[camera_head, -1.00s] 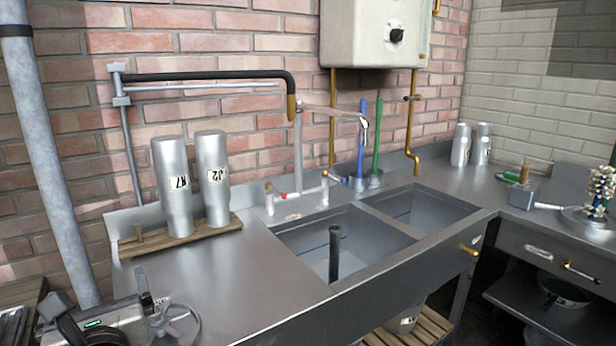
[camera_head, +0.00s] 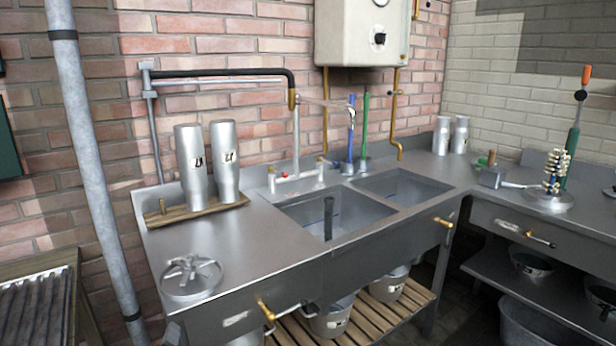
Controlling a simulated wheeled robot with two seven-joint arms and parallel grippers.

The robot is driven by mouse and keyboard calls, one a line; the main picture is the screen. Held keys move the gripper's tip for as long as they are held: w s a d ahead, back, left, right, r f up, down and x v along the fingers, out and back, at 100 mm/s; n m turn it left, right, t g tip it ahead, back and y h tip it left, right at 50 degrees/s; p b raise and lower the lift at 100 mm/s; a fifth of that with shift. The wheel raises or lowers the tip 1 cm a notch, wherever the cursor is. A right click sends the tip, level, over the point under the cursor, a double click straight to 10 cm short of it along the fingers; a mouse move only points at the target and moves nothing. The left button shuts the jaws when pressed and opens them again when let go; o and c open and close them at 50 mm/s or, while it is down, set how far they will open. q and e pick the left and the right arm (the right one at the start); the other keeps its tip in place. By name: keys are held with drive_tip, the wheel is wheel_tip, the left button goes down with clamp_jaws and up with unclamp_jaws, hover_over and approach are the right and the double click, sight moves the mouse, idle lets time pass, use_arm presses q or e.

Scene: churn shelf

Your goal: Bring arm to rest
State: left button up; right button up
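Neither of my grippers shows in the head view now. A small dark shape at the bottom left edge, below the metal wheel-shaped part (camera_head: 191,277), is too cut off to identify. The steel counter (camera_head: 240,240) in front of me is clear of my arms. The wheel-shaped part lies flat on the counter's front left corner.
Two metal cylinders (camera_head: 191,165) (camera_head: 225,162) stand on a wooden rack (camera_head: 175,214) at the back left. A double sink (camera_head: 300,212) has a dark upright pipe. Buckets (camera_head: 331,318) stand on a slatted shelf below. A grey pipe (camera_head: 88,170) rises at left.

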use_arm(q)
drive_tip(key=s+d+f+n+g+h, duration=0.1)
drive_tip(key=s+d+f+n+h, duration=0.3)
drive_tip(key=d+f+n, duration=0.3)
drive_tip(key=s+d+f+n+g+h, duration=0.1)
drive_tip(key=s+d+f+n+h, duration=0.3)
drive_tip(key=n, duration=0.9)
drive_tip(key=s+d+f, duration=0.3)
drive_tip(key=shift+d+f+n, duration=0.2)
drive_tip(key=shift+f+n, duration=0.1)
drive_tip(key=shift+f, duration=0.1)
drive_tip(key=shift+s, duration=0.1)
